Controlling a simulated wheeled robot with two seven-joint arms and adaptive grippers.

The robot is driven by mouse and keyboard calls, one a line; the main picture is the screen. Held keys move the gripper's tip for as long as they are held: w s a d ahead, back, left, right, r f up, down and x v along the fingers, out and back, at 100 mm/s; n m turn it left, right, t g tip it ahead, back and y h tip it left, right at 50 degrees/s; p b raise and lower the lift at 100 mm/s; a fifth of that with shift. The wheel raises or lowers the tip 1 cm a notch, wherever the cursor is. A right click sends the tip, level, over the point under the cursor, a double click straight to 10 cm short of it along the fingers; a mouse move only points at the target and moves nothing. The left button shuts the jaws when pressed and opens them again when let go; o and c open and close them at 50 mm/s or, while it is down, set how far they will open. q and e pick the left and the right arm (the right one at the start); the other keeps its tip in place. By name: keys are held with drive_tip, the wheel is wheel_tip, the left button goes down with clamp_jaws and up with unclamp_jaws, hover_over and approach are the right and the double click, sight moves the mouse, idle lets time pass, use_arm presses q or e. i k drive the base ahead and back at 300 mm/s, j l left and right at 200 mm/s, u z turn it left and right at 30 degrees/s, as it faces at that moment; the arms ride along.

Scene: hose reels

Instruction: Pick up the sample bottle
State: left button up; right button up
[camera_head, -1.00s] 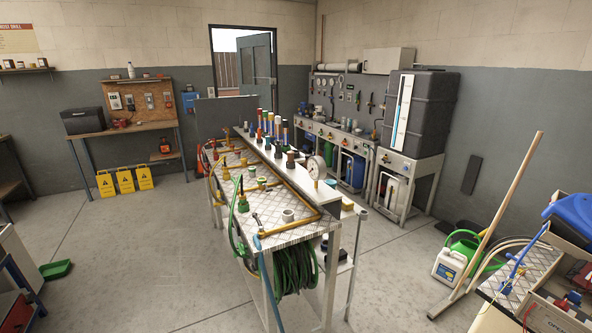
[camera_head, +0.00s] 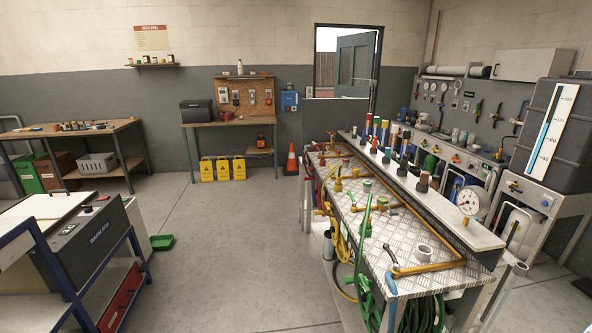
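No thing in view can be surely told as the sample bottle. A small white bottle (camera_head: 240,67) stands upright on top of the brown pegboard unit (camera_head: 243,95) at the back wall. Several small jars or bottles (camera_head: 152,63) stand on the wall shelf to its left, too small to make out. Neither of my grippers is in view.
A metal workbench (camera_head: 400,238) with pipes, valves and a green hose stands at the right. A blue-framed cart (camera_head: 75,255) is at the lower left. A wooden table (camera_head: 80,135) is at the far left. The floor (camera_head: 225,235) between is open, with yellow signs (camera_head: 222,169) farther back.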

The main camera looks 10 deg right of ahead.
sight(455, 139)
drive_tip(key=i+j+u, duration=0.25)
drive_tip(key=i, duration=0.15)
drive_tip(key=i+u, duration=0.3)
drive_tip(key=i+z, duration=0.15)
drive_tip(key=i, duration=0.4)
drive_tip(key=i+z, duration=0.15)
drive_tip(key=i, duration=0.45)
drive_tip(key=i+j+z, duration=0.15)
drive_tip(key=i, duration=0.4)
drive_tip(key=i+z, duration=0.15)
drive_tip(key=i, duration=3.85)
drive_tip(key=j, duration=0.1)
